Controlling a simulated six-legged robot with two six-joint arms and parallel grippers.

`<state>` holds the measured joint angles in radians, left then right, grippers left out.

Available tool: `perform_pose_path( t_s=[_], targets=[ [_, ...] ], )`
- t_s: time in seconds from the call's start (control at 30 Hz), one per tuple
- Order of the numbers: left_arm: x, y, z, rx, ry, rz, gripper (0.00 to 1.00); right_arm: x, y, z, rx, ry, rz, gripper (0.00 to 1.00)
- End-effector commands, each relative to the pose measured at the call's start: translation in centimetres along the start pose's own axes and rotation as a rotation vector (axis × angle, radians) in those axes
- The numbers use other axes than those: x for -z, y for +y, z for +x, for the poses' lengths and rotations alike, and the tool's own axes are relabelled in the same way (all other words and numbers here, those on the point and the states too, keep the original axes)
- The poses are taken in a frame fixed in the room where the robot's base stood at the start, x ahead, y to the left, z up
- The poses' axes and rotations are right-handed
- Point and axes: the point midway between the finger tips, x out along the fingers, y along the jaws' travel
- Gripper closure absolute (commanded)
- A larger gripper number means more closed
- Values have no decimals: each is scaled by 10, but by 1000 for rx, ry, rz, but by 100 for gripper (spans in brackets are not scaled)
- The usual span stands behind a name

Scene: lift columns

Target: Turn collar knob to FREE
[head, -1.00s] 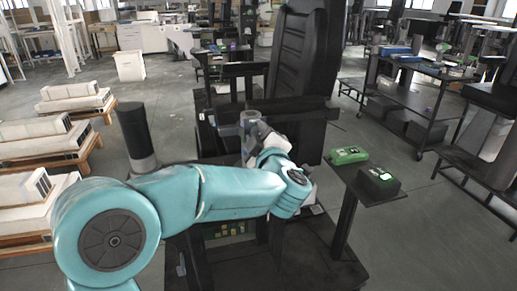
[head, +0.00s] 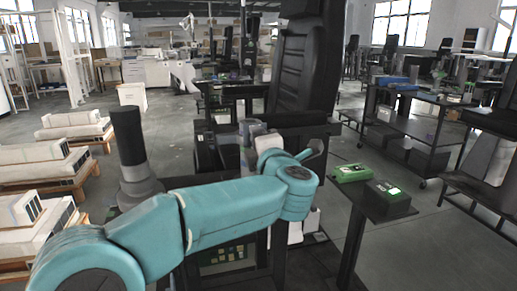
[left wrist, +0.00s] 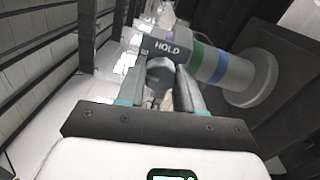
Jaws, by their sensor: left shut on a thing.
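My left gripper (left wrist: 160,88) is shut on the grey rounded knob (left wrist: 160,68) just below that block, with one finger on each side. The fingers hide part of the knob. In the head view my left gripper (head: 250,140) is small beside a grey upright part in front of the black seat. My right gripper is not in view.
A black padded seat (head: 303,65) rises behind the gripper. A green device (head: 350,172) and a black box with a lit green patch (head: 386,197) stand on a small shelf to the right. A black cart (head: 425,115) stands farther right.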

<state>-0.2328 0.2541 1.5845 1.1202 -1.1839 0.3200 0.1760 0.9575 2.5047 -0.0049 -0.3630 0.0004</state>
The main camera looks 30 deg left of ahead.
Motion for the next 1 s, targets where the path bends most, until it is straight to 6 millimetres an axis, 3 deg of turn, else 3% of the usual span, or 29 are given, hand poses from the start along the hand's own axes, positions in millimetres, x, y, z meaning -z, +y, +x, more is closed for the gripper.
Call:
perform_pose_path(
  t_s=[0.67,0.7,0.73,1.0],
  targets=[
    [0,1,0,-2,1,-54,95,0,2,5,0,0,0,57],
    [0,1,0,-2,1,-54,51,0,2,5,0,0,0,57],
    [0,1,0,-2,1,-54,42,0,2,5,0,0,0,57],
    [0,1,0,-1,2,-52,39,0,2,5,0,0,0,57]
  ],
)
